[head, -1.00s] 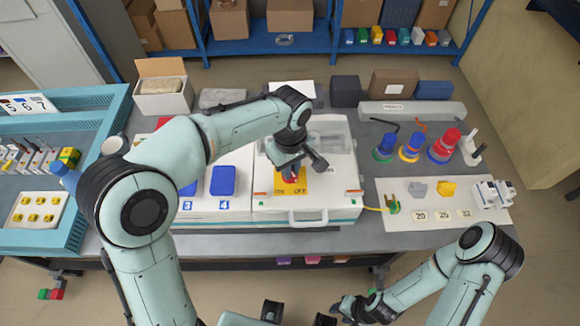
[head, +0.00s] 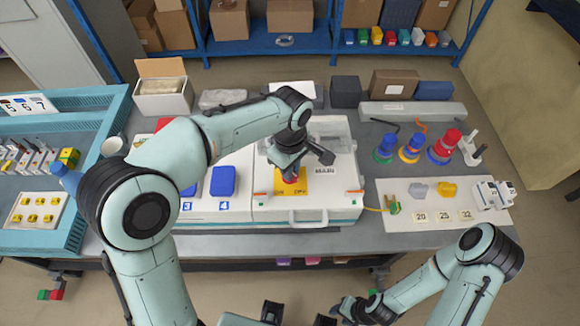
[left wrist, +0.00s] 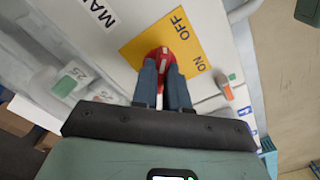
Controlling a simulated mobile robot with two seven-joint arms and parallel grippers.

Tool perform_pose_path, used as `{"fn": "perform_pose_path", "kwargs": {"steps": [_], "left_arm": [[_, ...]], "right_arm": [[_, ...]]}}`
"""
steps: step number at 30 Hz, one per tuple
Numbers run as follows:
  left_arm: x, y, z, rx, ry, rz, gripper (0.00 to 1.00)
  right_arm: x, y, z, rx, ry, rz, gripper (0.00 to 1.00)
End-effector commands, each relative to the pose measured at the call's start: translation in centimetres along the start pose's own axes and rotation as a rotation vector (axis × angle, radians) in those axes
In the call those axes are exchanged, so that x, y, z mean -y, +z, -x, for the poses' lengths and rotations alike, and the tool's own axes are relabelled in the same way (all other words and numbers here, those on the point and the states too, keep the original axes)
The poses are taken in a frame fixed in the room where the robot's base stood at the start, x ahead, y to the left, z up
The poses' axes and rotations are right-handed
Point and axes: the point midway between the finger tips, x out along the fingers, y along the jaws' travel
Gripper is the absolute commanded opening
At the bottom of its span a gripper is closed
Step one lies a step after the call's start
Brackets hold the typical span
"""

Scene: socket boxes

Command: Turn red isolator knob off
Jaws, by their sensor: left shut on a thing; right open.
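The red isolator knob (left wrist: 160,57) sits on a yellow plate (left wrist: 137,47) marked ON and OFF, on the white box's top. It also shows in the head view (head: 290,179), partly hidden under my left gripper (head: 289,174). In the left wrist view the two dark fingers of my left gripper (left wrist: 163,72) are closed on either side of the knob. White marks on the knob's edge show near the OFF word; its exact turn is hard to tell. My right gripper (head: 345,308) is open and empty, low in front of the table.
The white box (head: 330,216) has a front handle and a clear cover behind the knob. Blue switches (head: 223,181) stand to its left. Ring stacks (head: 440,150) and a board with plugs (head: 400,222) lie to the right. A blue tray (head: 75,200) is at the far left.

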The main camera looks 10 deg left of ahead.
Motion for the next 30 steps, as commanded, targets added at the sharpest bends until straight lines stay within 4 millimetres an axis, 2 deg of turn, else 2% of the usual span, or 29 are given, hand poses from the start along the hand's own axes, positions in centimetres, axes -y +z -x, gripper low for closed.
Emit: {"fn": "perform_pose_path", "kwargs": {"steps": [1,2,3,4,12,16,20,30], "left_arm": [[0.0,0.0,0.0,0.001,0.000,0.003,0.00],[0.0,0.0,0.0,0.001,0.000,0.003,0.23],[0.0,0.0,0.0,0.001,0.000,0.002,0.36],[0.0,0.0,0.0,0.001,0.000,0.002,0.39],[0.0,0.0,0.1,0.001,0.000,0.001,0.39],[-0.1,0.0,0.9,0.000,0.003,0.001,0.39],[-0.1,0.0,3.2,0.000,0.005,0.001,0.39],[-0.1,0.0,10.8,0.000,0.005,0.001,0.39]], "right_arm": [[0.0,0.0,0.0,0.000,0.000,0.000,0.43],[0.0,0.0,0.0,0.000,0.000,0.000,0.43],[0.0,0.0,0.0,0.000,0.000,0.000,0.43],[0.0,0.0,0.0,0.000,0.000,0.000,0.43],[0.0,0.0,0.0,0.000,0.000,0.000,0.43],[0.1,-0.1,0.2,-0.001,0.000,0.000,0.43],[0.3,-0.2,0.6,-0.003,-0.001,0.001,0.43],[1.1,-0.9,2.3,-0.015,-0.005,0.005,0.43]]}}
